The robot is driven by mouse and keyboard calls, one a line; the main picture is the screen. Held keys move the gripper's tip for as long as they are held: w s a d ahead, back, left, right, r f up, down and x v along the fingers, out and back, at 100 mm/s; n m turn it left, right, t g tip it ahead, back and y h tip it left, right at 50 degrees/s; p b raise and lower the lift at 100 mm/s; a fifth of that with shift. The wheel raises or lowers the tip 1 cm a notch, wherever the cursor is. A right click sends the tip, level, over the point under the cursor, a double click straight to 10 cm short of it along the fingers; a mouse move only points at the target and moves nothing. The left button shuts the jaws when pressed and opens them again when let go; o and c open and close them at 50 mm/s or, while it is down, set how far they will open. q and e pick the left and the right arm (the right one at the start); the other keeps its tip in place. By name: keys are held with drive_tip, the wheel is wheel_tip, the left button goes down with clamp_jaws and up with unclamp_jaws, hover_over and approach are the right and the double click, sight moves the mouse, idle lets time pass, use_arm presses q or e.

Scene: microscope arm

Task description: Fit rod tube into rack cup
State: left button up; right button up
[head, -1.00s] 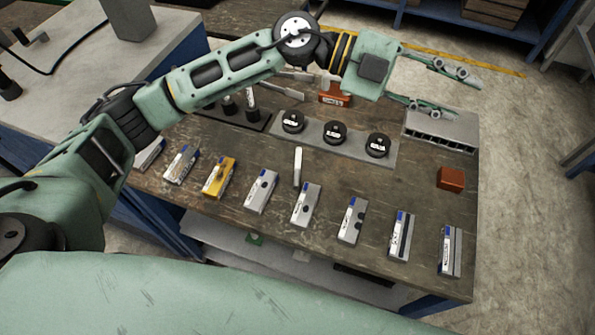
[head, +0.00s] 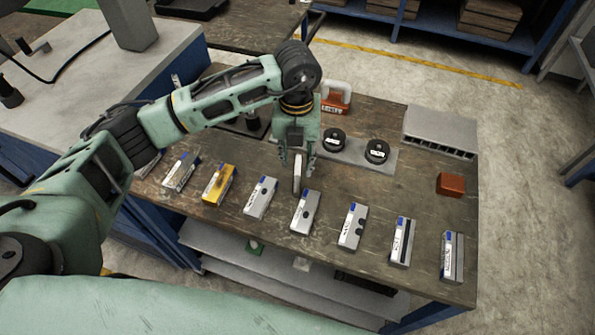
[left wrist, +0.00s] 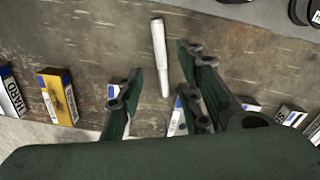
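A slim white tube (head: 298,174), which I take to be the rod tube, is on the bench behind the row of grey blocks. It also shows in the left wrist view (left wrist: 159,50). My left gripper (head: 297,162) points down over it, open, with one finger on each side. The left wrist view shows the open fingers (left wrist: 158,72) with gaps beside the tube. A grey plate (head: 356,153) carries black round cups (head: 377,150) with labels; I cannot tell whether one is the rack cup. My arm hides the plate's left part.
A row of labelled blocks, one yellow (head: 218,184), lines the front edge. A slotted grey box (head: 440,130) and a brown block (head: 450,184) are at the right. The right-centre bench is clear.

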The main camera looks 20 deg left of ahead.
sight(298, 171)
use_arm(q)
drive_tip(key=shift+w+f+p, duration=0.1)
drive_tip(key=shift+f+p, duration=0.6)
drive_tip(key=shift+f, duration=1.6)
clamp_jaws()
drive_tip(key=shift+d, duration=0.1)
